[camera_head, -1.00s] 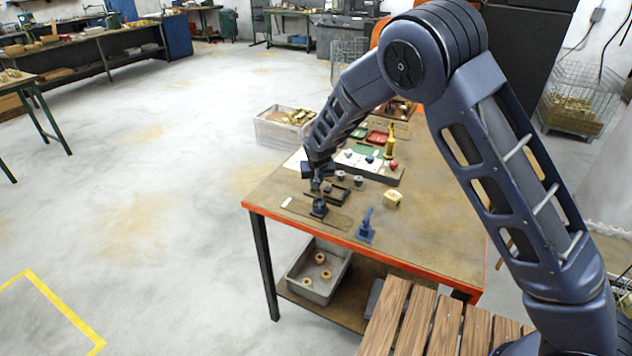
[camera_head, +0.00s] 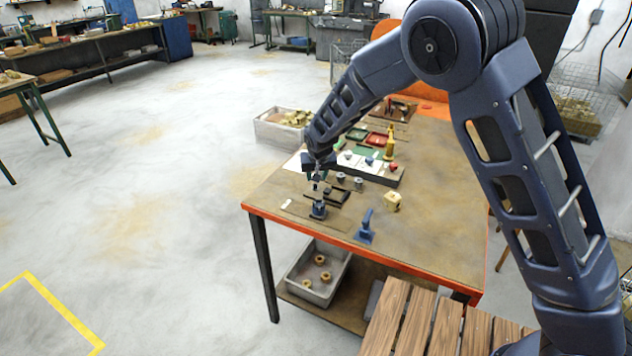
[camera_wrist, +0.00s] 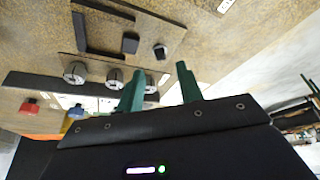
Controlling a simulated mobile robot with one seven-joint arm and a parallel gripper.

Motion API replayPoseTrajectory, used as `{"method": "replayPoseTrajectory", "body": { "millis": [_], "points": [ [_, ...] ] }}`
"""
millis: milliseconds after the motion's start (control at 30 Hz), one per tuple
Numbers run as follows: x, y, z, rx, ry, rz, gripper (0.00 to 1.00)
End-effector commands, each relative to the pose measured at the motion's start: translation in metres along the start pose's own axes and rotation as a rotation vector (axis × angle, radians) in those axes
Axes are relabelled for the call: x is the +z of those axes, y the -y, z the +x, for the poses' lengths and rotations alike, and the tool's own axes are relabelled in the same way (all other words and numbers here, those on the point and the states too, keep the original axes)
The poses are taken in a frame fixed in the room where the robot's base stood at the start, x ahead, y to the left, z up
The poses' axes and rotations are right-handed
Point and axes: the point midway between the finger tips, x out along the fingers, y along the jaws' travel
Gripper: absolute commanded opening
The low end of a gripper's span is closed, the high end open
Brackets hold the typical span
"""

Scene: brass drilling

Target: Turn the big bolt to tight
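A dark blue upright piece on a square base (camera_head: 318,209) stands on a thin brown board near the table's front left. It may be the big bolt, but it is too small to be sure. My gripper (camera_head: 316,187) hangs close above it. In the wrist view, my gripper's two green fingers (camera_wrist: 160,68) are apart with nothing between them. Just beyond their tips is a small dark block with a pale edge (camera_wrist: 160,50) on a brown board (camera_wrist: 172,28). Whether the fingers touch anything is unclear.
Two grey round pieces (camera_head: 358,184) stand behind the fixture. A blue upright tool (camera_head: 365,226) and a brass block (camera_head: 392,201) stand to its right. The table's front right is clear.

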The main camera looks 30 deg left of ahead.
Motion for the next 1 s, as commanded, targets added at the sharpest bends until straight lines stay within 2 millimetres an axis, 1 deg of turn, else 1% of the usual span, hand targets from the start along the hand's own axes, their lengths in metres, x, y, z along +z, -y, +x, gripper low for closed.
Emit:
{"method": "replayPoseTrajectory", "body": {
  "millis": [33, 100, 200, 333, 500, 933, 1000],
  "points": [
    [0.000, 0.001, -0.010, -0.001, -0.001, 0.000, 0.36],
    [0.000, 0.001, -0.022, -0.001, -0.001, -0.002, 0.36],
    [0.001, 0.001, -0.035, -0.001, 0.001, -0.001, 0.36],
    [0.001, 0.000, -0.045, 0.001, 0.002, -0.001, 0.36],
    [0.001, -0.001, -0.051, 0.001, 0.002, -0.001, 0.36],
    [0.001, 0.000, -0.051, 0.001, 0.002, -0.001, 0.36],
    [0.000, -0.003, -0.052, 0.001, 0.002, 0.002, 0.36]
  ]
}}
